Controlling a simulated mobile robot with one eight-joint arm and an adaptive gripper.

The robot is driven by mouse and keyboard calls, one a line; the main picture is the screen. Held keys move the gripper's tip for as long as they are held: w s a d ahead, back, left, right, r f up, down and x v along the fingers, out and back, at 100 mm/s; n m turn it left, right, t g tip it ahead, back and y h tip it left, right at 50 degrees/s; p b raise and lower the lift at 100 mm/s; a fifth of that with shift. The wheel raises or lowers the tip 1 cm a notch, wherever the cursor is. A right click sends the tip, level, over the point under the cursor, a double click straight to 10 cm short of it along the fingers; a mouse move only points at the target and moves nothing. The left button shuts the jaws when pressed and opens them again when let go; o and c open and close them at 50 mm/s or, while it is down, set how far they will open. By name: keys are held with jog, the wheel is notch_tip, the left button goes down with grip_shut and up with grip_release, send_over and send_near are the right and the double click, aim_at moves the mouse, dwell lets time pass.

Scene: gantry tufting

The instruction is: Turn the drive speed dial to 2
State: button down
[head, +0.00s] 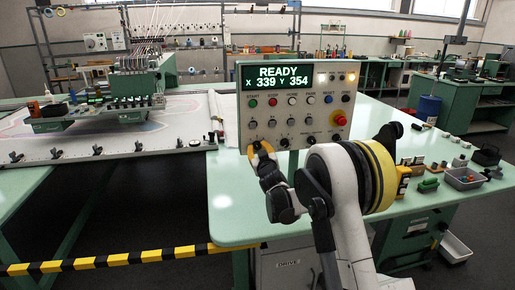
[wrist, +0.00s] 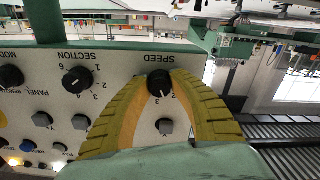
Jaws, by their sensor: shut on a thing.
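The drive speed dial is a round black knob (wrist: 159,82) under the upside-down SPEED label in the wrist view. A small white pointer mark shows on its lower side, near the digits 2 and 3; I cannot tell exactly which it points to. My gripper (wrist: 160,84) has its two yellow ribbed fingers closed on the knob, one on each side. In the head view my gripper (head: 260,150) is at the lower left corner of the grey control panel (head: 273,105) and hides the dial. The panel display (head: 268,76) reads READY, X 339, Y 354.
A red emergency button (head: 340,118) is at the panel's right. Small parts and a grey bin (head: 464,178) stand on the green table (head: 232,215).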

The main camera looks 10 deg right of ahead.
jog(key=n, duration=0.4)
jog(key=shift+n, duration=0.4)
dwell(0.4)
jog(key=c, duration=1.1)
grip_release()
jog(key=shift+d, duration=0.1)
jog(key=shift+o, duration=0.2)
jog(key=s, duration=1.2)
